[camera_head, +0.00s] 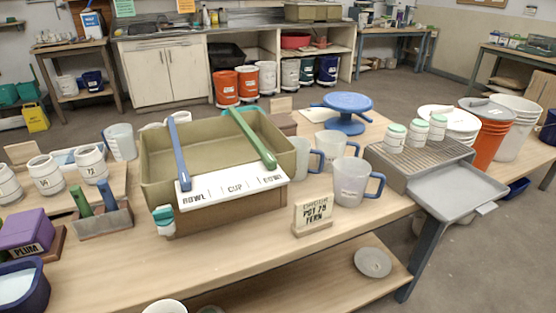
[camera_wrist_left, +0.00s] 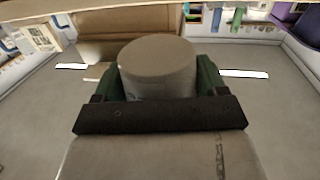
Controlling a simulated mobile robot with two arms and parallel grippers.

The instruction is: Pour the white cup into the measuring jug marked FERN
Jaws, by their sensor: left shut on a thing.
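In the left wrist view my left gripper (camera_wrist_left: 157,82) is shut on a round cup-like thing (camera_wrist_left: 157,52), which I take for the white cup; it looks grey-brown in the shade. Its lower part is hidden behind the gripper. A white round rim (camera_head: 165,306) shows at the bottom edge of the head view, mostly cut off. A FERN sign (camera_head: 313,212) stands on the table's front edge. Just behind it are clear measuring jugs with blue handles: one at right (camera_head: 350,184), one behind (camera_head: 331,147) and one at left (camera_head: 301,160). My right gripper is out of view.
A lower shelf (camera_head: 335,285) holds a grey dish (camera_head: 373,262).

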